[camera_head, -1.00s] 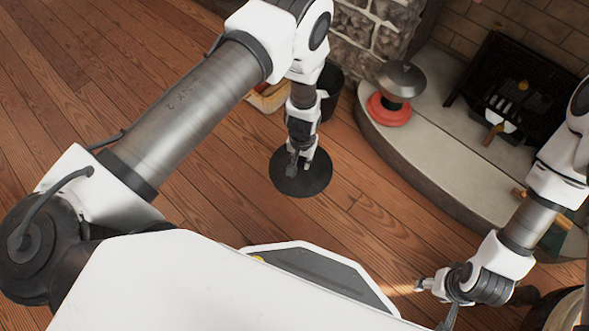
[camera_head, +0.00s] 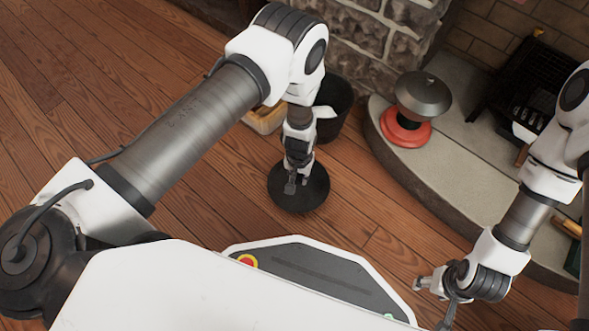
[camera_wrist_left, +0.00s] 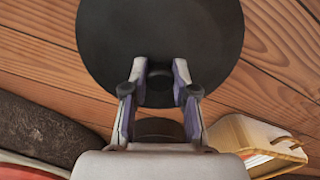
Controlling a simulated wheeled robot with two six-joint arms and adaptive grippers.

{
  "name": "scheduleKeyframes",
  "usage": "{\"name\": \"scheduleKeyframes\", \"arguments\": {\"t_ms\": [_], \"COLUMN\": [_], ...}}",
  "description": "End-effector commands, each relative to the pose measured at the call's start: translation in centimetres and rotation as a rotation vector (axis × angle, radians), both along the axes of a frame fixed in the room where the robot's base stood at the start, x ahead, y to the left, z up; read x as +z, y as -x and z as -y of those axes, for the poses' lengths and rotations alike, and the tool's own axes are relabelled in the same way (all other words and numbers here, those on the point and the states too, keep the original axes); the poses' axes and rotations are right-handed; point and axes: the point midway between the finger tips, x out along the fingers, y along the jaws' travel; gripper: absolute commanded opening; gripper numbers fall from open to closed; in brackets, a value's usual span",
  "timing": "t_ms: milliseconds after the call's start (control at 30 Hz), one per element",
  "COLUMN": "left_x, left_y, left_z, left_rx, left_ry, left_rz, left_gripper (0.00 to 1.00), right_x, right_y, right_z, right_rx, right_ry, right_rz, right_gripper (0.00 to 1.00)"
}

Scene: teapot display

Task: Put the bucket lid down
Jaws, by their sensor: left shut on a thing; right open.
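The bucket lid (camera_head: 318,192) is a flat, dark round disc with a small knob. In the left wrist view the lid (camera_wrist_left: 160,35) fills the top middle, its knob between the two fingertips. My left gripper (camera_head: 292,184) is over the lid and shut on its knob; the fingers also show in the left wrist view (camera_wrist_left: 160,85). The lid appears level and low over the wooden floor; I cannot tell whether it touches. The black bucket (camera_head: 337,106) stands behind my left arm, partly hidden. My right gripper (camera_head: 436,300) is open and empty at the lower right.
A wooden box (camera_head: 266,119) stands beside the bucket and shows in the left wrist view (camera_wrist_left: 240,135). A stone hearth (camera_head: 420,165) curves along the right, with a grey-topped red object (camera_head: 405,130) on it. Floor (camera_head: 350,215) around the lid is clear.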

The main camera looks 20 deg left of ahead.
Motion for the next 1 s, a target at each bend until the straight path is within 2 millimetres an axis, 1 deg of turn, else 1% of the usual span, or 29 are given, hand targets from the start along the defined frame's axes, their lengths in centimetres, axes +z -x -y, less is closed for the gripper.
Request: {"name": "scheduleKeyframes", "arguments": {"t_ms": [33, 133, 200, 300, 400, 533, 567, 600, 900, 1000], "left_x": [-1.5, -3.2, -3.4, -3.0, -3.0, -3.5, -3.3, -3.3, -3.2, -2.6], "left_y": [0.1, 0.2, 0.2, 0.1, 0.2, 0.2, 0.2, 0.2, 0.2, 0.2], "left_z": [0.3, 0.7, 0.9, 0.9, 0.9, 0.9, 0.9, 0.9, 0.9, 0.9], "left_rx": [-0.002, -0.003, -0.003, -0.003, -0.003, -0.002, -0.002, -0.002, -0.003, -0.003], "left_ry": [0.0, 0.0, 0.0, 0.0, 0.0, 0.0, 0.0, 0.0, 0.0, 0.0], "left_rz": [-0.001, -0.001, 0.0, 0.0, 0.0, -0.001, -0.001, -0.001, -0.001, -0.001], "left_gripper": [0.0, 0.0, 0.0, 0.0, 0.0, 0.0, 0.38, 0.52, 0.52, 0.52], "right_x": [-1.5, -3.2, -3.4, -3.0, -3.0, -3.5, -3.3, -3.3, -3.2, -2.7], "right_y": [0.0, 0.0, -0.1, -0.1, -0.1, -0.1, -0.1, -0.1, -0.1, -0.1], "right_z": [0.0, 0.1, 0.1, 0.1, 0.1, 0.1, 0.1, 0.1, 0.1, 0.1], "right_rx": [-0.002, -0.006, -0.007, -0.007, -0.007, -0.007, -0.007, -0.007, -0.007, -0.007], "right_ry": [0.0, 0.001, 0.001, 0.001, 0.001, 0.001, 0.001, 0.001, 0.001, 0.001], "right_rz": [0.0, 0.001, 0.002, 0.003, 0.003, 0.004, 0.004, 0.004, 0.004, 0.003], "right_gripper": [0.55, 0.55, 0.55, 0.55, 0.55, 0.55, 0.55, 0.55, 0.55, 0.55]}}
